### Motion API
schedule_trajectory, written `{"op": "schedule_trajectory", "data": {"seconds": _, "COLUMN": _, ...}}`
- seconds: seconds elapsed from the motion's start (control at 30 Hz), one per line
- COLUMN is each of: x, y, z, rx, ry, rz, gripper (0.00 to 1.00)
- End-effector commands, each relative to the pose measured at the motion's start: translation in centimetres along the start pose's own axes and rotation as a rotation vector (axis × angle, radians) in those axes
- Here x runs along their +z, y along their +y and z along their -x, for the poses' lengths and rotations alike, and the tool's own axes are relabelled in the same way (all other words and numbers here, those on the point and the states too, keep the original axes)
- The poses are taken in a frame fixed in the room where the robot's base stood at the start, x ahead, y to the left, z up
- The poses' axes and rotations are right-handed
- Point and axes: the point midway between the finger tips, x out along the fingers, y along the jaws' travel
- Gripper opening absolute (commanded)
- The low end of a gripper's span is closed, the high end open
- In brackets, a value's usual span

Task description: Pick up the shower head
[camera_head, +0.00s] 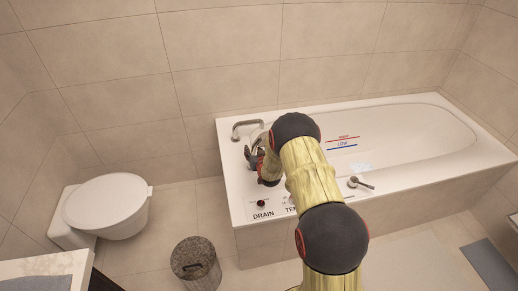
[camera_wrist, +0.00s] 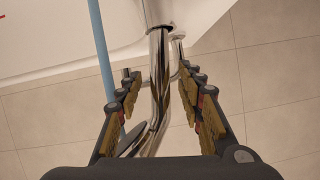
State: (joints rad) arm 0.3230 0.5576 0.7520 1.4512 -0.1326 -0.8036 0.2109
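A small chrome piece with a round head and a short handle (camera_head: 362,184) lies on the front rim of the bathtub in the head view. It may be the shower head, but it is too small to be sure. My gripper (camera_head: 254,160) is over the tub's left end, partly hidden by my arm. In the wrist view, my gripper (camera_wrist: 165,95) is open. Chrome pipework (camera_wrist: 159,75) runs between its fingers, with a gap to the right finger. Whether the left finger touches it, I cannot tell.
A chrome spout (camera_head: 240,126) stands at the bathtub's (camera_head: 226,150) back left corner. Controls and the label DRAIN are on the front left rim. A light blue bar (camera_wrist: 100,50) passes the left finger. A toilet (camera_head: 105,205) and a bin (camera_head: 195,262) stand left.

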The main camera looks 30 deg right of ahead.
Motion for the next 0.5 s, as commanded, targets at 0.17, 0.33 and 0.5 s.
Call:
{"op": "schedule_trajectory", "data": {"seconds": 0.17, "x": -0.15, "y": -0.03, "z": 0.06, "rx": 0.0, "ry": 0.001, "rz": 0.0, "gripper": 0.37}}
{"op": "schedule_trajectory", "data": {"seconds": 0.33, "x": -0.13, "y": -0.03, "z": 0.08, "rx": 0.0, "ry": 0.001, "rz": 0.0, "gripper": 0.27}}
{"op": "schedule_trajectory", "data": {"seconds": 0.5, "x": -0.13, "y": -0.04, "z": 0.08, "rx": 0.0, "ry": 0.001, "rz": 0.0, "gripper": 0.17}}
